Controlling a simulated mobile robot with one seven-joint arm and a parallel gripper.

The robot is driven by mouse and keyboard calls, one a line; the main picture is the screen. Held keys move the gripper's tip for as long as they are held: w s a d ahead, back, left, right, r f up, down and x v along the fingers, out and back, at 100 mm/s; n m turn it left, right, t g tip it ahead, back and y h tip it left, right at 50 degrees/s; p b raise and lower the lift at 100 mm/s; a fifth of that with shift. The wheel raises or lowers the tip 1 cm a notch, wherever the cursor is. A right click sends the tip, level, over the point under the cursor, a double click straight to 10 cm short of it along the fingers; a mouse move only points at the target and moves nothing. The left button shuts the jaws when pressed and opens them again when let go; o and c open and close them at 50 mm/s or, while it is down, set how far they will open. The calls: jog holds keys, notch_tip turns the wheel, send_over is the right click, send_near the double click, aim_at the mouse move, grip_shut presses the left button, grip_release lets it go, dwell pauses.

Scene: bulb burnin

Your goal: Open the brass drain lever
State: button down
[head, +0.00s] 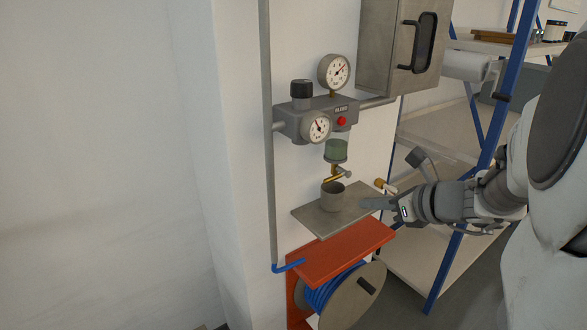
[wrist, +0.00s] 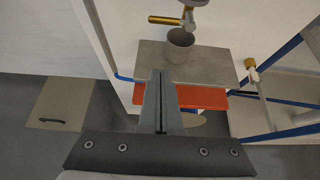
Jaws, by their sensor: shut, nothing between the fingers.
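In the wrist view the lever (wrist: 163,19) points left from a grey drain fitting (wrist: 188,20). A grey cup (head: 332,197) stands upright on a grey shelf (head: 312,218) below it; the cup (wrist: 181,47) also shows in the wrist view. My gripper (head: 364,203) is at the right side of the shelf, to the right of the cup and lower than the lever. Its fingers (wrist: 162,75) are together and empty, apart from the lever.
Two gauges (head: 334,71) and a red button (head: 341,121) are on the regulator above. A grey wall box (head: 398,45) hangs higher. A red bracket (head: 340,252) with a blue hose reel (head: 345,295) is below. A blue-posted rack (head: 480,170) stands right; left is bare wall.

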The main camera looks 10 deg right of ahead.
jog(key=b+x, duration=0.3)
jog(key=x, duration=0.7)
jog(key=shift+a+f, duration=0.15)
jog(key=shift+f, duration=0.1)
jog(key=r, duration=0.3)
jog(key=r+p, duration=0.1)
jog(key=shift+w+r, duration=0.2)
jog(key=shift+w, duration=0.05)
jog(key=shift+a+r+p, duration=0.1)
jog(key=shift+r+p, duration=0.1)
jog(key=shift+p, duration=0.25)
jog(key=shift+r+m+g+y+p, duration=0.3)
jog(key=shift+m+y+p, duration=0.25)
jog(key=shift+p, duration=1.05)
